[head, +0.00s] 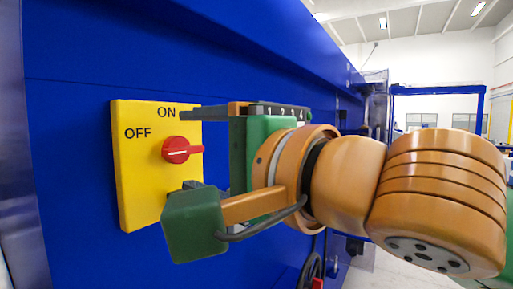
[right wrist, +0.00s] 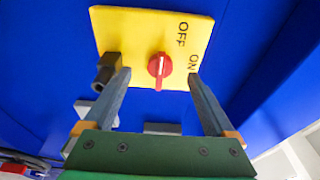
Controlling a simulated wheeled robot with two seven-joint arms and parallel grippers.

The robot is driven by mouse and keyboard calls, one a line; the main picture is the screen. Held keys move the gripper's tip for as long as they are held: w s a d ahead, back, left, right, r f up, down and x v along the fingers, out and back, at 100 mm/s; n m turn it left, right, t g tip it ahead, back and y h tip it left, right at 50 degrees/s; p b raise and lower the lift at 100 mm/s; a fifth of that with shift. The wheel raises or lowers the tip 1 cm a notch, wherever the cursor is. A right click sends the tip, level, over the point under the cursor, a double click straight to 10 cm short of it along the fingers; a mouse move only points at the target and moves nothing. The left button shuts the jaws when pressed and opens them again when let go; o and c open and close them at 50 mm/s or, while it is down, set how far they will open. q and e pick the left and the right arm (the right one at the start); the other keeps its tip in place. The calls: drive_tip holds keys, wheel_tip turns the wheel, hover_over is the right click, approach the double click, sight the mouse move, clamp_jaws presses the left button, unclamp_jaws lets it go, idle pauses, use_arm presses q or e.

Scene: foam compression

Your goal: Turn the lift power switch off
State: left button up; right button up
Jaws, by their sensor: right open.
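The yellow switch plate (head: 138,190) is on the blue lift at the left in the head view, with ON at the top and OFF at upper left. The red knob (head: 177,149) is on the plate, its narrow grip standing out. The right wrist view shows the knob (right wrist: 160,65) between the two fingers and apart from both. My right gripper (head: 187,150) is open, facing the plate, one finger above the knob and one below. My left gripper is not in view.
The blue lift wall (head: 70,60) fills the left and middle of the head view, with a ledge above the plate. A black handwheel (head: 312,268) is low behind my right arm. An open, bright hall with a blue frame (head: 440,91) lies to the right.

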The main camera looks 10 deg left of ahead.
drive_tip(key=shift+s+d+f+b, duration=0.1)
drive_tip(key=shift+s+d+b, duration=0.05)
drive_tip(key=shift+d+b, duration=0.25)
drive_tip(key=w+b+v, duration=0.1)
drive_tip(key=v, duration=0.5)
drive_tip(key=shift+d, duration=0.35)
